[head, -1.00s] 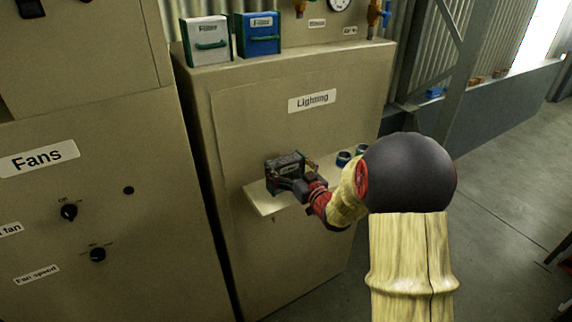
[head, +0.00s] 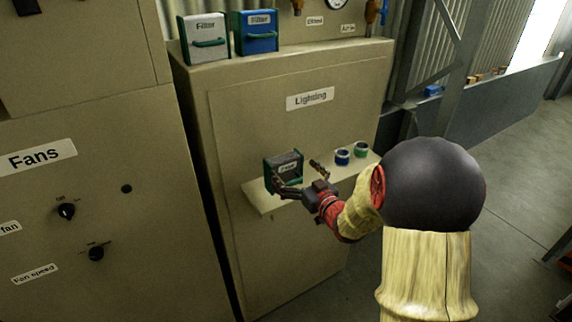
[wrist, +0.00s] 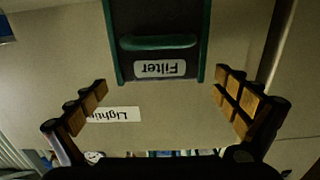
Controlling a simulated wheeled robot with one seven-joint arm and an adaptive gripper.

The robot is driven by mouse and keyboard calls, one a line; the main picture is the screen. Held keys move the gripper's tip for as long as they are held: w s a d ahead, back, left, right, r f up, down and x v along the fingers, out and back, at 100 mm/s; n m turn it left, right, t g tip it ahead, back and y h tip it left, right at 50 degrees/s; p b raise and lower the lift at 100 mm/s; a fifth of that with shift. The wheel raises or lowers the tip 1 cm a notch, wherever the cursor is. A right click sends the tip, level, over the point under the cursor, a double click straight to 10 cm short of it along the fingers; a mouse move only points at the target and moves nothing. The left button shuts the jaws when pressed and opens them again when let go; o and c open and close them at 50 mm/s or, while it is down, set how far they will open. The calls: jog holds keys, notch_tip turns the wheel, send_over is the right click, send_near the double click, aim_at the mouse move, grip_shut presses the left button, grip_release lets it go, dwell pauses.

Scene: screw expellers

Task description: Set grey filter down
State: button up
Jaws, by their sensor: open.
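The grey filter (head: 284,166), a dark grey box with green side edges, stands on the small shelf (head: 262,200) on the front of the Lighting cabinet. In the wrist view the filter (wrist: 157,18) shows upside down, with its green handle and label facing my gripper. My gripper (head: 304,178) is open in front of the filter and to its right. In the wrist view its two fingers (wrist: 168,105) are spread wide, with nothing between their tips, and the filter lies beyond them.
A blue-banded cup (head: 342,157) and a green-banded cup (head: 361,150) stand at the shelf's right end. A white filter (head: 205,38) and a blue filter (head: 257,33) stand on top of the cabinet. The Fans cabinet (head: 100,220) is at left.

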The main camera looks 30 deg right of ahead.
jog(key=s+a+r+g, duration=0.1)
jog(key=s+a+g, duration=0.3)
jog(key=s, duration=0.7)
jog(key=s+a+r+g, duration=0.1)
jog(key=s+a+g, duration=0.3)
jog(key=s+a, duration=0.5)
jog(key=s+a+r+g, duration=0.1)
jog(key=s+a+g, duration=0.3)
jog(key=s, duration=0.8)
jog(key=a, duration=0.2)
jog(key=shift+s+a+r+h, duration=0.2)
jog(key=shift+s+a+h, duration=0.1)
jog(key=shift+s+a, duration=0.1)
notch_tip(320, 180, down, 13)
jog(key=b, duration=1.3)
